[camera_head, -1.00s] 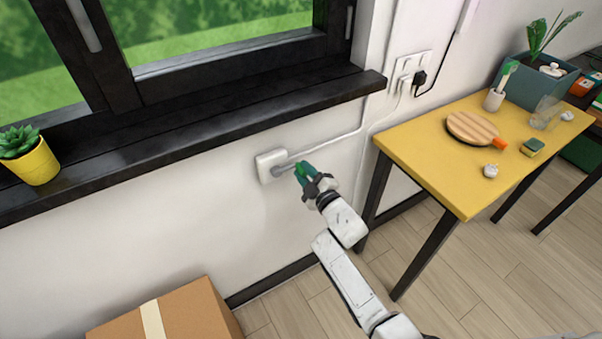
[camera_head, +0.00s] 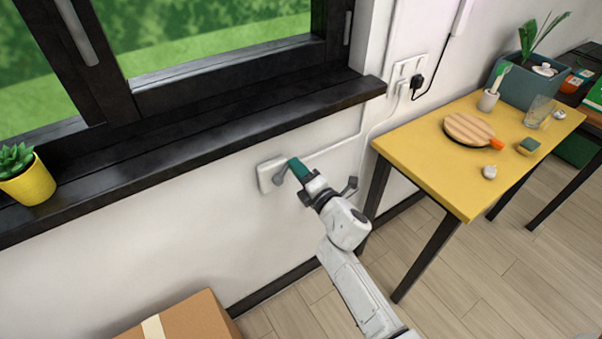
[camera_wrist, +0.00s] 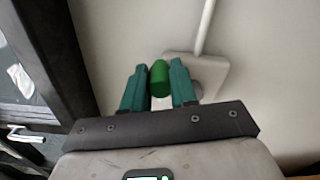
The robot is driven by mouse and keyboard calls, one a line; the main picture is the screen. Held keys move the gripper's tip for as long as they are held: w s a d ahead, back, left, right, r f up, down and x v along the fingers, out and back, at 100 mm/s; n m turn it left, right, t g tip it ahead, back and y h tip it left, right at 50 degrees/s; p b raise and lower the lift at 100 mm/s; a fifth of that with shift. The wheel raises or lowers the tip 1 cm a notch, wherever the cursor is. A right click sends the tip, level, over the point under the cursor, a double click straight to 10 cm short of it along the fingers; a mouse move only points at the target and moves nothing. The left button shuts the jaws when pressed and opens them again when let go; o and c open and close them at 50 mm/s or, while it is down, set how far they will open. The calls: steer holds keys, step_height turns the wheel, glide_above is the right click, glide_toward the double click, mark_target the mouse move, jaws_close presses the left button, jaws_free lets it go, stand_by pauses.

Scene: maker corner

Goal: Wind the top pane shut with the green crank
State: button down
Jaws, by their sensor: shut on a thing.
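The crank's white wall box (camera_head: 268,177) is fixed under the black window sill, with a short grey crank arm (camera_head: 280,176) slanting up to the right. My gripper (camera_head: 296,167) has teal fingers at the end of this arm; in the head view they hide the handle. In the wrist view my gripper (camera_wrist: 159,82) is shut on the green crank handle (camera_wrist: 159,78), which sits between the two fingers. The white box (camera_wrist: 205,72) shows behind it. The top pane cannot be made out; only the lower part of the dark-framed window (camera_head: 120,100) is in view.
A yellow table (camera_head: 440,170) with a round wooden board (camera_head: 467,129) stands to the right. A cardboard box (camera_head: 190,318) is on the floor below. A yellow plant pot (camera_head: 32,184) sits on the sill (camera_head: 220,130). A cable runs along the wall.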

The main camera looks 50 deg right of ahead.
steer(key=shift+w+a+r+n, duration=0.1)
steer(key=shift+a+n, duration=0.25)
steer(key=shift+n, duration=0.15)
steer(key=shift+w+a+r+n, duration=0.1)
steer(key=shift+a+n, duration=0.2)
steer(key=shift+n, duration=0.2)
steer(key=c, duration=0.9)
jaws_free()
steer(key=shift+d, duration=0.1)
steer(key=shift+s, duration=0.1)
steer(key=b+v, duration=0.1)
steer(key=v, duration=0.9)
steer(key=shift+s, duration=0.35)
